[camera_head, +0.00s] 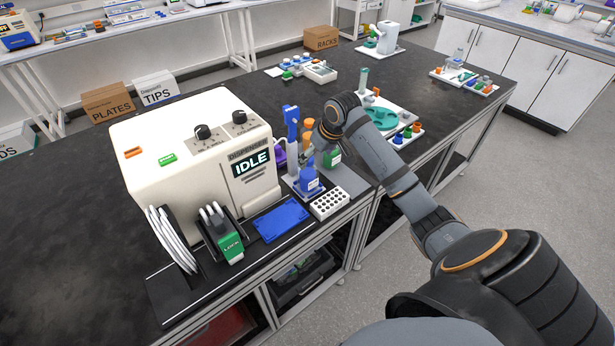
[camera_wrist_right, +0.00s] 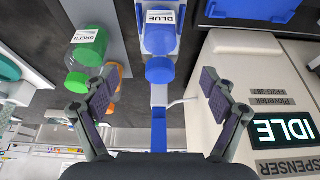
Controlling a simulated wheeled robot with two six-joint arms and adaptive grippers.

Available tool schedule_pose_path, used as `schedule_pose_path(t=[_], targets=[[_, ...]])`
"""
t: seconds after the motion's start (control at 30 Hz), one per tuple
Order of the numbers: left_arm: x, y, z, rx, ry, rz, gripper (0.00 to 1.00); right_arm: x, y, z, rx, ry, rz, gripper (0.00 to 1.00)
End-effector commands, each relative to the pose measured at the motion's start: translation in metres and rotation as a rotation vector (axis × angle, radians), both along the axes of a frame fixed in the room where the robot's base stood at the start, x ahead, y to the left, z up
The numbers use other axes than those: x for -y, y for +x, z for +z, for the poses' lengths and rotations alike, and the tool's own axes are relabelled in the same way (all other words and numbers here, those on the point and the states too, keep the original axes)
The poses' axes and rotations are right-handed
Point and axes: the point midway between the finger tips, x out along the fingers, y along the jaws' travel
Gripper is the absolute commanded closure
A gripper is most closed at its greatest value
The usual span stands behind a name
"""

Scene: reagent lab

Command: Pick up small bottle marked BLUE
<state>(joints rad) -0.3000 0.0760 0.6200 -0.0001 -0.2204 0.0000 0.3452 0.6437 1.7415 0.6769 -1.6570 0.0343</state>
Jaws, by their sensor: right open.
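The small blue bottle (camera_head: 309,181), with a white label, stands on a grey holder strip beside the dispenser. In the right wrist view the blue bottle (camera_wrist_right: 158,40) reads BLUE, and its blue cap lies between the lines of my two fingers. My right gripper (camera_wrist_right: 157,78) is open and empty, its fingers spread to either side of the cap without visible contact. In the head view my right gripper (camera_head: 322,140) is just behind the blue bottle, partly hidden by its own wrist. My left gripper is not in view.
A green bottle (camera_head: 332,158) stands close to the right of the blue one. The white dispenser (camera_head: 180,165) reading IDLE is on the left. A tall blue item (camera_head: 291,122) stands behind the bottle. A white perforated rack (camera_head: 329,203) and blue tray (camera_head: 281,219) lie in front.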

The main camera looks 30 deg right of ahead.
Motion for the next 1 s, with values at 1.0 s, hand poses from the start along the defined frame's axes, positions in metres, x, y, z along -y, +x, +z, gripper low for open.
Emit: schedule_pose_path(t=[1.0], targets=[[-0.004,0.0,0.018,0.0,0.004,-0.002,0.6,-0.004,0.04,-0.098,-0.001,-0.002,0.001,0.15]])
